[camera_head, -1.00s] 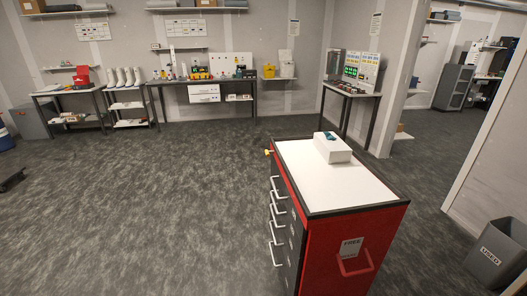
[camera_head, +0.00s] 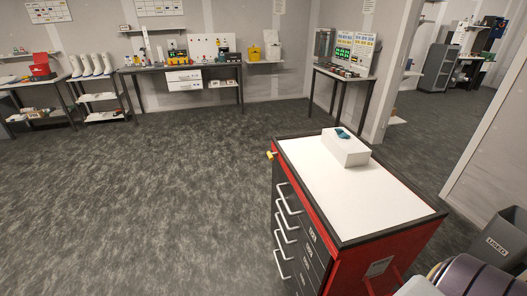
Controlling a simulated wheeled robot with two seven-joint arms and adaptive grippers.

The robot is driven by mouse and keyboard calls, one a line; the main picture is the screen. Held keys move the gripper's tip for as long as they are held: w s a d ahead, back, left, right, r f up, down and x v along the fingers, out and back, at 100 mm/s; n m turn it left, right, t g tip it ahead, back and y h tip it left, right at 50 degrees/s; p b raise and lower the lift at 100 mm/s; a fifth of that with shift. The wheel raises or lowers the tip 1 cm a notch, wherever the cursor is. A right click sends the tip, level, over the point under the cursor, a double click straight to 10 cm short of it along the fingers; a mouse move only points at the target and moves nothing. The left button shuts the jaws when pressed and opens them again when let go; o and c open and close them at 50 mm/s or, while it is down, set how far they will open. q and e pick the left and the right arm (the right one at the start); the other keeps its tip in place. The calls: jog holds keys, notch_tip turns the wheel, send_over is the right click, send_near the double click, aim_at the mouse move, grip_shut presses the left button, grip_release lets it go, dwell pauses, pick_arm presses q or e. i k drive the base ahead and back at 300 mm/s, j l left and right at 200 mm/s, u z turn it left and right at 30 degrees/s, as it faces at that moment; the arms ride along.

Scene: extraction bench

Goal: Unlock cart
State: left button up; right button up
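A red cart (camera_head: 345,262) with a white top (camera_head: 363,196) stands right of centre, close in front of me. Its left side has several black drawers with white handles (camera_head: 286,197). A small yellow knob or key (camera_head: 271,155) sticks out at the cart's far left corner; at this size I cannot tell its state. Part of my arm shows at the lower right, beside the cart. Neither gripper's fingers are in view.
A white box (camera_head: 345,150) with teal contents sits on the cart top. A grey bin marked USED (camera_head: 497,243) stands at the right. Benches (camera_head: 188,72) line the back wall. The floor left of the cart (camera_head: 130,200) is clear.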

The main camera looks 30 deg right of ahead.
aim_at(271, 156)
jog(key=i, duration=4.75)
jog(key=z, duration=0.85)
